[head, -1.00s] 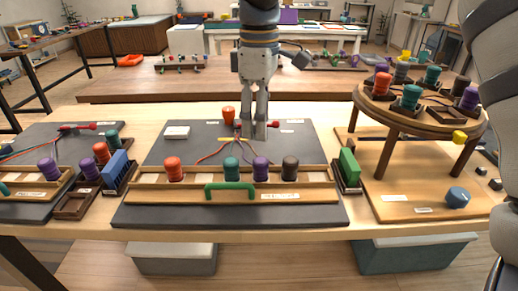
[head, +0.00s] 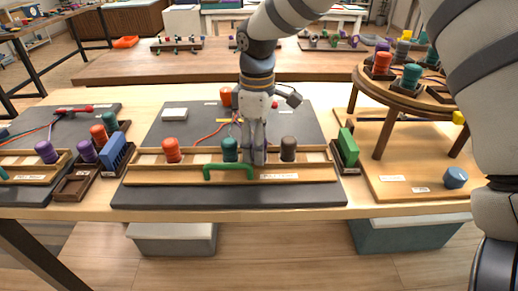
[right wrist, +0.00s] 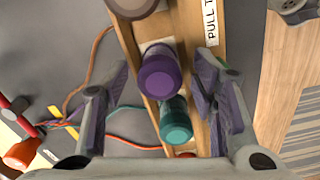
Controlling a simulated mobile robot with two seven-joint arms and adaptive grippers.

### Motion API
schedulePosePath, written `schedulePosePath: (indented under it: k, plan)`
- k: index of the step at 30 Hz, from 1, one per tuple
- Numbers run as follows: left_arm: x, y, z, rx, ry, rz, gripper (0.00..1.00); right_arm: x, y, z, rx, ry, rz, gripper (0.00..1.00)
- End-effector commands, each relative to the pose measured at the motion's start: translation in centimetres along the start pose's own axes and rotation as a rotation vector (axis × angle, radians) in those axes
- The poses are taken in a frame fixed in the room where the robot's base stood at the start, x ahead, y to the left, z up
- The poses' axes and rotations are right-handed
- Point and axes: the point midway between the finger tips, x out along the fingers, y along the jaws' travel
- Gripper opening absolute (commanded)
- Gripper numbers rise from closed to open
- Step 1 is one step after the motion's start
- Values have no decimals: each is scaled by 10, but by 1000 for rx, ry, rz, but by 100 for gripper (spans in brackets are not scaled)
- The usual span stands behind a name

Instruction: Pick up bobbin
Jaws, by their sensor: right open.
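My right gripper (head: 252,150) is open and points down over the wooden bobbin tray (head: 180,175) on the middle board. In the right wrist view its two fingers (right wrist: 160,95) stand on either side of a purple bobbin (right wrist: 160,75), with gaps visible. A teal bobbin (right wrist: 176,122) is close beside the purple one. In the head view the gripper mostly hides the purple bobbin. The teal bobbin (head: 230,149), a red-orange bobbin (head: 172,150) and a dark brown bobbin (head: 288,148) stand in the same tray. My left gripper is not in view.
A green handle (head: 229,168) stands at the tray's front. A green block (head: 347,147) stands right of the tray. A round raised stand (head: 400,98) with several bobbins is at the right. A blue bobbin (head: 455,177) lies below it. Another board with bobbins is at left.

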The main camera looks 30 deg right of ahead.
Motion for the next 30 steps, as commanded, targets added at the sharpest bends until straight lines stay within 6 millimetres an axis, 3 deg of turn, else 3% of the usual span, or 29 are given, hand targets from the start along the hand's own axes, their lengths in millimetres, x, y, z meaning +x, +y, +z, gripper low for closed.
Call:
schedulePosePath:
  k: [1,6,8,16,20,23,30]
  plan:
    - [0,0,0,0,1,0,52,0,0,0,0,0,1,48]
    - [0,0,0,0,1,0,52,-1,0,0,0,0,1,9]
    - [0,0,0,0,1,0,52,-1,0,0,0,0,1,0]
    - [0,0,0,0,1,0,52,-2,0,0,0,1,1,0]
    - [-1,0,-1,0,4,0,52,-13,1,-1,0,3,4,0]
    - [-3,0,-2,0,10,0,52,-34,1,-1,0,5,5,0]
    - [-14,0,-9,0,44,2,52,-100,-48,-22,-4,6,10,0]
